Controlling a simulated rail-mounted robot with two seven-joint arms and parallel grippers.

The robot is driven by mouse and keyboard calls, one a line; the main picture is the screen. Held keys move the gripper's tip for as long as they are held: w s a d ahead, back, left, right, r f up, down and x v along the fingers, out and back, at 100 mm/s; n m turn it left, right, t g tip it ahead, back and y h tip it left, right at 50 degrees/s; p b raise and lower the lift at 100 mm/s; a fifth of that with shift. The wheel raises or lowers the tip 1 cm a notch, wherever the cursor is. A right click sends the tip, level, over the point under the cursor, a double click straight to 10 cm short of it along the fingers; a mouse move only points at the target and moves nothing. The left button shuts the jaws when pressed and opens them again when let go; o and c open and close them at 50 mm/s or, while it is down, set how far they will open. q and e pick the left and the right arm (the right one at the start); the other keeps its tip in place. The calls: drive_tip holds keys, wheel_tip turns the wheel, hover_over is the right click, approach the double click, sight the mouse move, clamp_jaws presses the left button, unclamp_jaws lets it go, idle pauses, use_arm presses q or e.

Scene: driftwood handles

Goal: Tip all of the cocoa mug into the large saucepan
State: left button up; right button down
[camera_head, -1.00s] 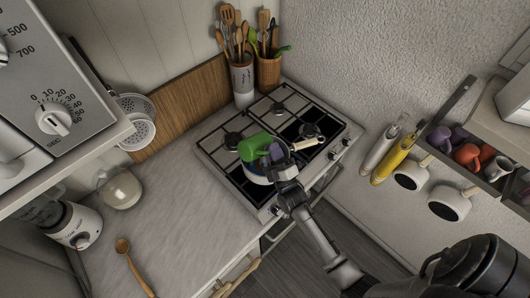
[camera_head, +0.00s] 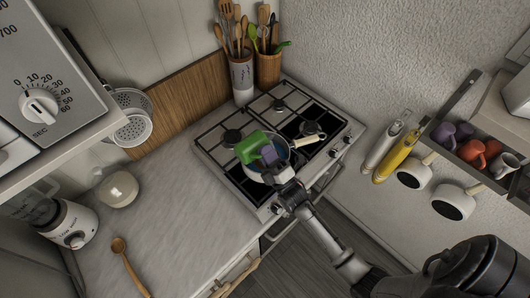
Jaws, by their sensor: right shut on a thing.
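A green mug (camera_head: 250,147) is tipped over the large saucepan (camera_head: 252,176) on the stove and hides part of its opening. The saucepan is pale with a dark bluish inside, and its light handle (camera_head: 308,141) points to the upper right. My right gripper (camera_head: 276,167) reaches in from the lower right and is shut, seemingly on the mug. A small purple part (camera_head: 268,153) shows between mug and gripper; I cannot tell what it belongs to. No cocoa is clearly visible. My left gripper is not in view.
The gas stove (camera_head: 225,150) has bare burners around the pan. Utensil holders (camera_head: 241,78) stand behind it.

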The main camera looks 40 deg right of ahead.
drive_tip(key=shift+a+n, duration=0.25)
drive_tip(key=shift+n, duration=0.25)
drive_tip(key=n+y, duration=0.1)
drive_tip(key=n+y+b, duration=0.1)
drive_tip(key=a+f+n+y, duration=0.1)
drive_tip(key=shift+n, duration=0.3)
drive_tip(key=a+f+n+g+y+p, duration=0.15)
drive_tip(key=a+n+g+y, duration=0.25)
drive_tip(key=n, duration=0.5)
drive_tip(key=a+n+g+y+p, duration=0.2)
drive_tip(key=a+n+g+y, duration=0.25)
drive_tip(key=n, duration=0.45)
wheel_tip(320, 180, down, 9)
drive_tip(key=a+n+g+h+b, duration=0.1)
drive_tip(key=a+n+g+b, duration=0.1)
drive_tip(key=n+b, duration=0.15)
wheel_tip(320, 180, up, 6)
drive_tip(key=p, duration=0.4)
drive_tip(key=shift+a+p, duration=0.2)
drive_tip(key=shift+p, duration=0.2)
